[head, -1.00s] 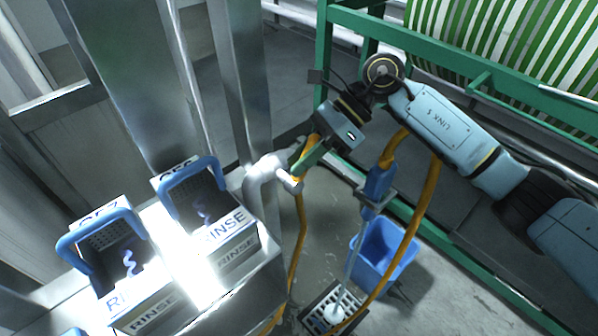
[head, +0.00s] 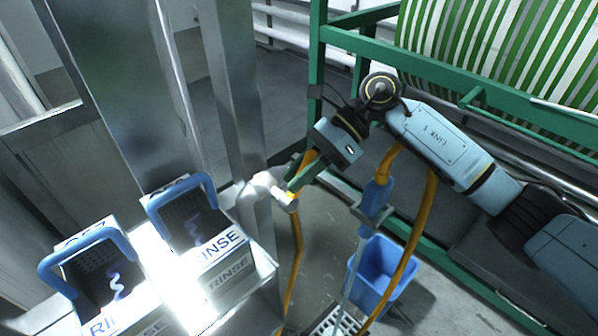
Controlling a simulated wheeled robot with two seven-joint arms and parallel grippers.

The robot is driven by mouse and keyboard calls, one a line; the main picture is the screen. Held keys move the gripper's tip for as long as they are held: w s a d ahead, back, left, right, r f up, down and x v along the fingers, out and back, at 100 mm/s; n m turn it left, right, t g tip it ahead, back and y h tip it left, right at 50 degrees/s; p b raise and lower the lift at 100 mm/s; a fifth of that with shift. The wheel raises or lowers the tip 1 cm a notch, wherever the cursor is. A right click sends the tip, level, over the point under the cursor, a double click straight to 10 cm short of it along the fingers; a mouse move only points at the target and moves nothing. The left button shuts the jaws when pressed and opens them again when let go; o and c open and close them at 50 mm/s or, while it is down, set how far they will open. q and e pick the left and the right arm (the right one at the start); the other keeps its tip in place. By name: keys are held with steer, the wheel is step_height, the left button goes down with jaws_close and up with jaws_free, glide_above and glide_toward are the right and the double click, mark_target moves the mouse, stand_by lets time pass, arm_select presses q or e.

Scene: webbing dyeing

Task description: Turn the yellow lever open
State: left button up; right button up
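The yellow lever (head: 309,157) shows as a short orange-yellow piece by the white pipe elbow (head: 266,188), partly hidden by my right gripper. My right gripper (head: 301,171) reaches down-left to it, with its green fingers on either side of the yellow piece. Whether the fingers press on the lever or only straddle it is too small to tell. The outlet end of the pipe lies just below the fingertips. My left gripper is not in view.
Two RINSE boxes with blue handles (head: 180,182) stand on the bright metal ledge at lower left. A blue bucket (head: 384,272) sits on the floor below my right arm. Orange hoses hang nearby. A green frame (head: 316,60) runs behind my arm, and a metal post (head: 232,100) stands left.

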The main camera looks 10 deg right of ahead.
steer(key=b+v, duration=0.2)
steer(key=v, duration=1.1)
steer(key=shift+d+r, duration=0.15)
